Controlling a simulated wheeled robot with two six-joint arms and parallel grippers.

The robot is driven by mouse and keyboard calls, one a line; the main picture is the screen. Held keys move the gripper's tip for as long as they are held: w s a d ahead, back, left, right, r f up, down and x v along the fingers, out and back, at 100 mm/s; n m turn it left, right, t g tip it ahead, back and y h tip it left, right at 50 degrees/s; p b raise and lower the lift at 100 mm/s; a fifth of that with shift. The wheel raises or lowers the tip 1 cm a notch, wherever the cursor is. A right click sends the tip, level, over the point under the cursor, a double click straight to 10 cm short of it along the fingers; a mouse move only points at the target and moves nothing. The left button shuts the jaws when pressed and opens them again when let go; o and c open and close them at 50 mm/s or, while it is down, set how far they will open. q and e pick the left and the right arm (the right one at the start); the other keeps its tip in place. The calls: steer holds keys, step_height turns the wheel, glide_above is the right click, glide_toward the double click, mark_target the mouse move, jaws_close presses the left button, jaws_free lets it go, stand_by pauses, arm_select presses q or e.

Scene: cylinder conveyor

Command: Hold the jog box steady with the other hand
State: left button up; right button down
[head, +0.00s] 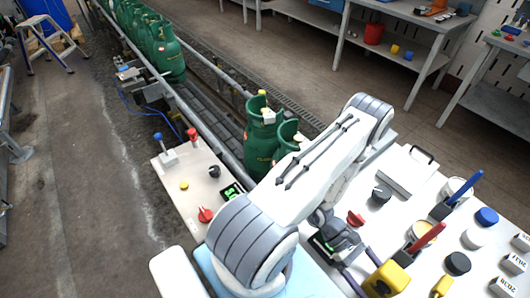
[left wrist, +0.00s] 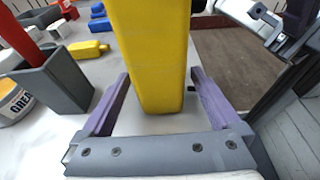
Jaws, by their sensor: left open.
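The jog box appears to be the yellow block (left wrist: 155,55) filling the upper middle of the left wrist view. It also shows in the head view at the bottom, low on the white table (head: 388,277). My left gripper (left wrist: 160,76) is open, with one purple finger on each side of the yellow block. Gaps show between the block and the fingers lower down; contact near the tips is unclear. In the head view my left gripper (head: 358,265) is just left of the yellow block, partly hidden by its own arm. My right gripper is not recognisable.
A grey holder with a red-handled tool (left wrist: 52,85) and a grease tin (left wrist: 18,102) stand left of the gripper. A small yellow piece (left wrist: 88,48) lies nearby. In the head view, green cylinders (head: 262,140) line the conveyor beside a control panel (head: 190,185).

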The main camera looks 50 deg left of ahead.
arm_select(q)
steer(key=v, duration=1.2)
